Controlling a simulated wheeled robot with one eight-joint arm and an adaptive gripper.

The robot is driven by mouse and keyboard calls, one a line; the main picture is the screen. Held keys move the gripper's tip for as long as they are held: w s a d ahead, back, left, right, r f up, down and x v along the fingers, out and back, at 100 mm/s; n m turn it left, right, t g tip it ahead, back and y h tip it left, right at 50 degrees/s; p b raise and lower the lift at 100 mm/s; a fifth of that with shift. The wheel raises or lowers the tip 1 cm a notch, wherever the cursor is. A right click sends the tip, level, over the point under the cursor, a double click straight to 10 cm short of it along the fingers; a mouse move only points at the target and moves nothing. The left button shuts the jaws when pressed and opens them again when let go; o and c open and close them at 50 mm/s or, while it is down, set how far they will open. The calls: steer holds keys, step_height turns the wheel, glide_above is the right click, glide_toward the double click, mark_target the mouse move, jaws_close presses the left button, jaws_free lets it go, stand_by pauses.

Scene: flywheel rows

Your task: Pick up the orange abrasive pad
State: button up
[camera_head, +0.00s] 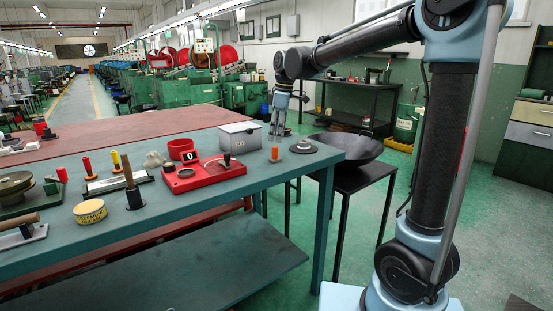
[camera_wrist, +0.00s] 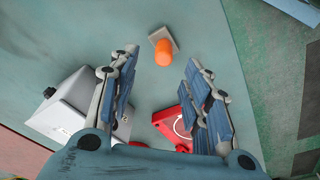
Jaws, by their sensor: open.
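An orange knob on a grey square base, which looks like the orange abrasive pad (camera_head: 275,152), stands near the right end of the green workbench (camera_head: 185,237). In the wrist view the pad (camera_wrist: 163,52) shows at top centre, beyond and between the fingertips. My gripper (camera_head: 279,134) points down above the bench end, just above the pad in the head view. In the wrist view my gripper (camera_wrist: 161,64) has its two blue-grey fingers spread wide with nothing between them. The pad is apart from the fingers.
A grey metal box (camera_head: 239,137) and a red fixture (camera_head: 203,174) stand left of the pad. A small round disc (camera_head: 303,147) with a dark centre lies to its right. A black tray on a stand (camera_head: 345,148) is beyond the bench end. Several handled tools fill the bench's left.

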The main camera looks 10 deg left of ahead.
mark_target(275, 149)
steer(key=shift+s+a+f, duration=0.15)
steer(key=shift+a+f, duration=0.05)
steer(key=shift+f, duration=1.5)
steer(key=shift+s+a+f, duration=0.1)
steer(key=shift+a+f, duration=0.05)
steer(key=shift+f, duration=1.55)
jaws_close()
